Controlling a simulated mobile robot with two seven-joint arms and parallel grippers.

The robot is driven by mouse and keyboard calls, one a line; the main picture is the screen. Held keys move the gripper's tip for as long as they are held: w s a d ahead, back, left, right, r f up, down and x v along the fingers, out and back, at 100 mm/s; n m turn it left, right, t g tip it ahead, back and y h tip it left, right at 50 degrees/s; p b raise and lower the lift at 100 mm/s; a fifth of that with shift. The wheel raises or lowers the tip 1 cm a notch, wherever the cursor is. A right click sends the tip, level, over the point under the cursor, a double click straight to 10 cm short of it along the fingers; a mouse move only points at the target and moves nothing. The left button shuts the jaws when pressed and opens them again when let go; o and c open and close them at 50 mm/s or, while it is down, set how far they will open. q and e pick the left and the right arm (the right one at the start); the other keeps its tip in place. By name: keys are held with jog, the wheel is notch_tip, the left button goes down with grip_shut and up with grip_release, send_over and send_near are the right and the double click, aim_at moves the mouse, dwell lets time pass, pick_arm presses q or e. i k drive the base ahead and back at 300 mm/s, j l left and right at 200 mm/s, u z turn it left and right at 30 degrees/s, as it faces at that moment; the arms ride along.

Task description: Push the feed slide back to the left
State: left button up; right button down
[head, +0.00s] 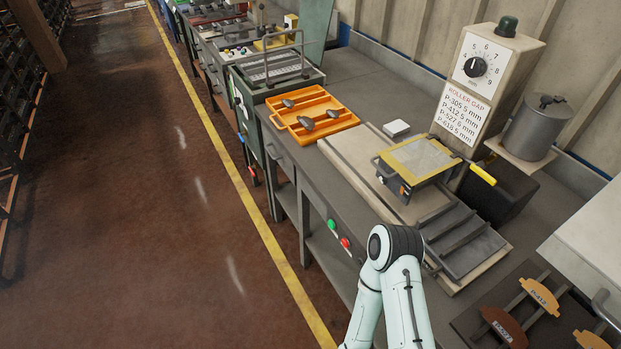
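A roller machine stands on the grey bench. Its yellow-framed unit (420,160) has a grey top plate and a yellow handle (482,174) sticking out to the right. A pale flat bed (345,155) runs to its left, and a dark grey ribbed section (465,240) lies to its right, toward the front. I cannot tell for sure which part is the feed slide. One of my arms, white with a dark joint, rises from the bottom edge in front of the bench. Neither gripper is in view.
An orange tray (335,103) holds several dark brake shoes. A dial panel (478,75) and a grey pot (537,127) stand behind. Labelled orange and brown shoes (540,296) lie at lower right. Green and red buttons (345,242) are on the bench front. The floor at left is clear.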

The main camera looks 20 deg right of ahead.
aim_at(455, 238)
jog(key=k+l+z, duration=0.15)
jog(key=z, duration=1.75)
jog(key=k+j+z, duration=0.15)
jog(key=k+z, duration=0.2)
jog(key=i, duration=0.5)
